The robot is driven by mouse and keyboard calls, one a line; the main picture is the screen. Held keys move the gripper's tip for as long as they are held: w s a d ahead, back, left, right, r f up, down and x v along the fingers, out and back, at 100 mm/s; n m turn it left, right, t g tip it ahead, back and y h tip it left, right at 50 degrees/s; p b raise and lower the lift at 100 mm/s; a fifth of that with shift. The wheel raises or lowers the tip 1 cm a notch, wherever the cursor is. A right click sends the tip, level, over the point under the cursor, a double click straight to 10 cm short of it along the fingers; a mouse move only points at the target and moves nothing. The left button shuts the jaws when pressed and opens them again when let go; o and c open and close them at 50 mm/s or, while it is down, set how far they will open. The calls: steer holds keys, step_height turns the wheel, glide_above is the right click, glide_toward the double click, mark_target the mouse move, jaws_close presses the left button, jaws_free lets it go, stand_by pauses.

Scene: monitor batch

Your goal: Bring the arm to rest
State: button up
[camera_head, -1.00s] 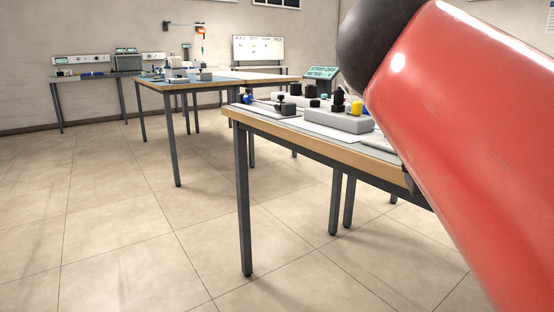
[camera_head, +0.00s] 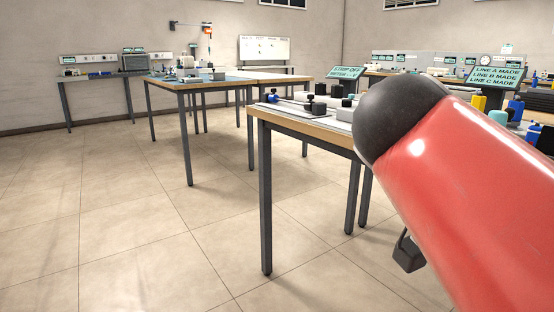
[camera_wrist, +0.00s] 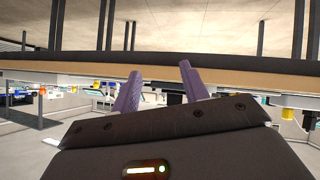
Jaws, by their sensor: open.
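My gripper (camera_wrist: 158,82) shows in the wrist view with two purple fingers apart and nothing between them. The wrist view looks upside down, with the floor at the top and a wooden table edge (camera_wrist: 230,68) crossing beyond the fingers. In the head view my red arm with its dark rounded joint fills the right side. It hides part of the nearest table (camera_head: 300,124). A small dark part shows below the arm in the head view, and I cannot tell whether it is the gripper.
Small dark blocks (camera_head: 319,108) stand on the nearest table. A second table (camera_head: 200,84) stands behind it, and a bench (camera_head: 100,76) is against the back wall. A sign (camera_head: 497,75) and yellow and blue items are at the right. The tiled floor (camera_head: 130,220) at the left is clear.

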steer(key=a+f+n+t+y, duration=0.1)
steer(key=a+f+n+y, duration=0.25)
steer(key=f, duration=0.45)
steer(key=w+a+f+n+t+y, duration=0.1)
steer(key=a+f+n+y, duration=0.3)
steer(key=f, duration=0.5)
steer(key=a+f+n+t+y, duration=0.1)
steer(key=a+f+n+y, duration=0.3)
steer(key=f, duration=0.4)
step_height(320, 180, up, 12)
steer(key=p, duration=1.2)
steer(key=shift+w+a+h, duration=0.15)
steer(key=shift+a+h, duration=0.25)
steer(key=shift+h, duration=0.05)
steer(key=shift+f, duration=0.1)
